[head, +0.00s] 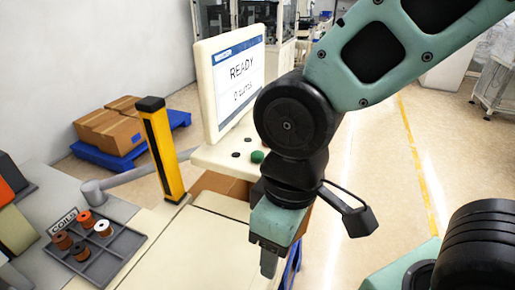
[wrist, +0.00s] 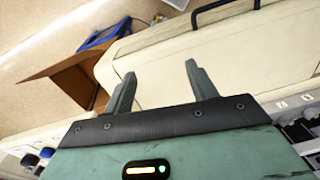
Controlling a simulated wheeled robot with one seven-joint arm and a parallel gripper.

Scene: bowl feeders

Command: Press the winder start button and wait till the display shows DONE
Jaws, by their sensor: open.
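The winder display (head: 240,82) is a cream-framed screen with a blue header and the word READY, with a smaller line starting with 0 under it. A green button (head: 257,156) sits on the cream panel (head: 222,160) below the screen, beside small dark buttons. My arm hides part of the screen's right side and the panel. My gripper (head: 268,264) points down, nearer to me than the button and lower in the picture, apart from it. In the wrist view my gripper (wrist: 160,70) is open, with nothing between its fingers; the green button is not seen there.
A yellow-black post (head: 162,150) stands left of the display. A grey tray (head: 108,250) with several coils lies at the lower left. Cardboard boxes (head: 108,125) rest on a blue pallet (head: 130,160). A cream lid with a black handle (wrist: 225,10) shows in the wrist view.

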